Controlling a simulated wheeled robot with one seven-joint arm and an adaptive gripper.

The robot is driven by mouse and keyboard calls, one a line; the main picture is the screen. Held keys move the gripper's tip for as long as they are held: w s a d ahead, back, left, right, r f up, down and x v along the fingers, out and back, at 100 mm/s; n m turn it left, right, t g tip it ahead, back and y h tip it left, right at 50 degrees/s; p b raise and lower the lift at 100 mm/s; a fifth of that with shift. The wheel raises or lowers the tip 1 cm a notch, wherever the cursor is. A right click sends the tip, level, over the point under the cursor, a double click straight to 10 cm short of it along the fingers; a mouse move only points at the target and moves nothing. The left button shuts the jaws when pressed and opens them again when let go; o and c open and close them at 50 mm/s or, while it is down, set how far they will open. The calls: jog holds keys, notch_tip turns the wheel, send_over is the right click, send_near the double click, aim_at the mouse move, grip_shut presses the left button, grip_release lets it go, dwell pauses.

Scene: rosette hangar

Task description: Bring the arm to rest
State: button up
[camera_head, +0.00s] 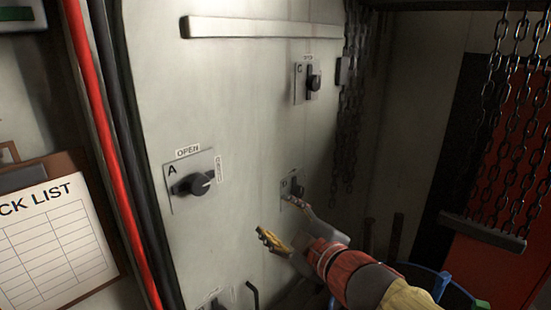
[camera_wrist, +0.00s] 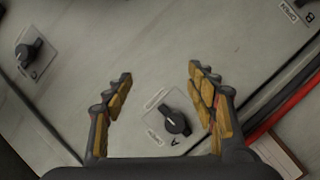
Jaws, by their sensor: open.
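My gripper (camera_head: 281,219) is open and empty in front of the pale panel (camera_head: 250,110), with its fingers spread toward it. In the wrist view my gripper (camera_wrist: 160,75) shows both fingers apart with nothing between their tips. The black knob A (camera_head: 192,185) sits on a grey plate left of my gripper, its white mark pointing right. In the wrist view knob A (camera_wrist: 176,122) appears between the fingers, apparently beyond them. My arm reaches in from the lower right of the head view.
Another knob (camera_head: 297,188) is partly hidden behind my gripper; an upper knob (camera_head: 313,82) is clear of it. Chains (camera_head: 515,120) hang at right before a red surface. A red pipe (camera_head: 105,150) and clipboard (camera_head: 60,240) are at left. A blue rim (camera_head: 430,280) lies low right.

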jog(key=s+d+f+m+g+h+b, duration=0.1)
jog(key=s+d+f+m+g+h, duration=0.1)
jog(key=s+d+f+m+h, duration=0.4)
jog(key=s+d+f+m+g+h+b, duration=0.1)
jog(key=s+d+f+m+h+b, duration=0.15)
jog(key=d+f, duration=0.65)
jog(key=s+d+f+m+g+b, duration=0.2)
jog(key=s+f+m+b, duration=0.1)
jog(key=s+f, duration=0.4)
jog(key=s+d+f+m+g+b, duration=0.3)
jog(key=s+f+b, duration=0.3)
jog(key=s, duration=0.6)
jog(key=shift+f+m+y, duration=0.35)
jog(key=shift+m, duration=0.3)
jog(key=shift+s+f, duration=0.1)
